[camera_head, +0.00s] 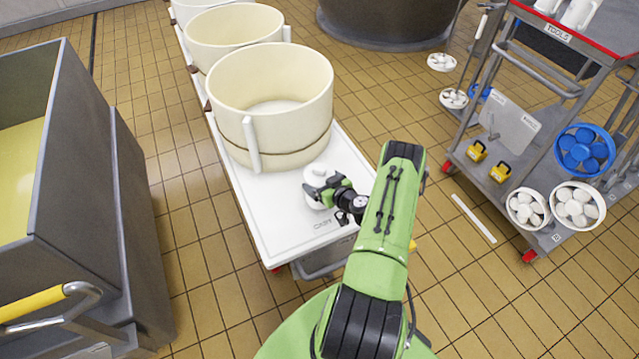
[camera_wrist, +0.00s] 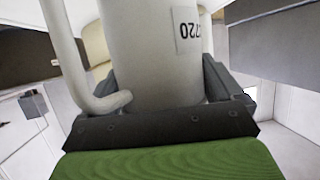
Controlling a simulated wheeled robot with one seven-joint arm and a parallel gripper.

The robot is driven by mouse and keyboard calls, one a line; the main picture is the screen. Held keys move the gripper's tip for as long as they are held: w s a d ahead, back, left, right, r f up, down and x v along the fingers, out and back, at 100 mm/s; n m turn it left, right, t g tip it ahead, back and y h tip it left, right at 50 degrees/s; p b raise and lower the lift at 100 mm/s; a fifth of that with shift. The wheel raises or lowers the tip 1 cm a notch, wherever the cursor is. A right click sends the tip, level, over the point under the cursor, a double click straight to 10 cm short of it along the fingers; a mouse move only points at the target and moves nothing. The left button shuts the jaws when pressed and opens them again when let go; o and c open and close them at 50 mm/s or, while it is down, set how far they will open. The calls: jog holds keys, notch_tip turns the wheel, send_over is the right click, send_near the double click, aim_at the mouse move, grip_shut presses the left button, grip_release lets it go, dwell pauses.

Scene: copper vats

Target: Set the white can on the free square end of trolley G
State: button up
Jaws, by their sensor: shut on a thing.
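A white trolley (camera_head: 285,226) holds several large cream tubs in a row, and its near end is bare white. A white can (camera_head: 317,178) is at that near end, partly hidden by my gripper. I cannot tell whether its base touches the trolley top. My gripper (camera_head: 322,188) is shut on the can. In the wrist view the white can (camera_wrist: 155,60) stands between the jaws, with a bent handle at its left and a label reading 720 upside down. The nearest tub (camera_head: 272,95) is just behind the can.
A grey vat (camera_head: 85,170) with a yellow-handled part stands at the left. A tool trolley (camera_head: 520,150) with a red edge, yellow blocks and round baskets of white and blue pieces stands at the right. Tiled floor lies between.

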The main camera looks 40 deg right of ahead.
jog(key=shift+f, duration=0.7)
jog(key=shift+f, duration=0.1)
